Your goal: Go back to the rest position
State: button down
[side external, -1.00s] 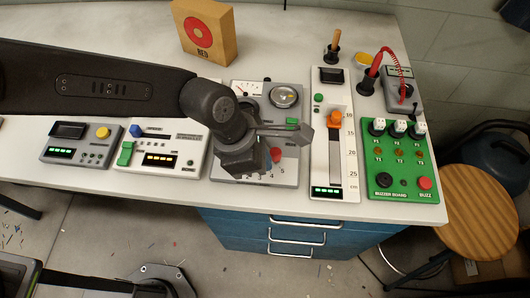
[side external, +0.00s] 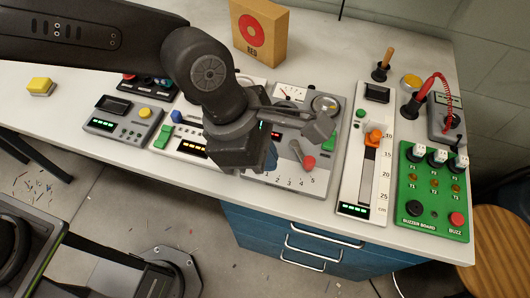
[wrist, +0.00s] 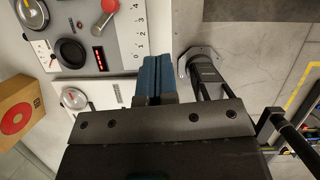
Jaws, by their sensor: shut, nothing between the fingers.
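My gripper (side external: 268,158) is above the front part of the bench, over the gap between the panel with orange lights and the grey lever panel (side external: 322,185). Its blue fingers hang down, mostly hidden behind the wrist in the side view. In the wrist view my gripper (wrist: 154,70) has its two blue fingers pressed together, with nothing between them. They are beside the edge of the numbered panel (wrist: 140,42) in that picture. The red-knobbed lever (side external: 308,162) stands to the right of my gripper, apart from it.
A slider panel (side external: 352,198) and the green buzzer board (side external: 436,215) stand to the right. Smaller panels (side external: 125,118) and a yellow button (side external: 40,87) lie left. A box with a red ring (side external: 279,38) stands behind. Floor shows beyond the bench's front edge.

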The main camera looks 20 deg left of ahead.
dwell(0.3)
jog(key=w+a+r+m+t, duration=0.1)
jog(key=a+r+m, duration=0.2)
jog(key=a, duration=0.4)
jog(key=w+a+r+m+t+y, duration=0.1)
jog(key=a+r+m, duration=0.2)
jog(key=a, duration=0.4)
jog(key=w+a+r+m+t, duration=0.1)
jog(key=a+r+m, duration=0.2)
jog(key=a, duration=0.5)
jog(key=s+a+m+t+y, duration=0.1)
jog(key=s+a+m, duration=0.3)
jog(key=a, duration=0.3)
jog(key=s+a+m+t+y, duration=0.1)
jog(key=s+a+m+y, duration=0.1)
jog(key=s+a+m, duration=0.3)
jog(key=a+m, duration=0.1)
jog(key=a, duration=0.2)
jog(key=shift+a+f, duration=0.2)
jog(key=shift+f, duration=0.05)
dwell(0.3)
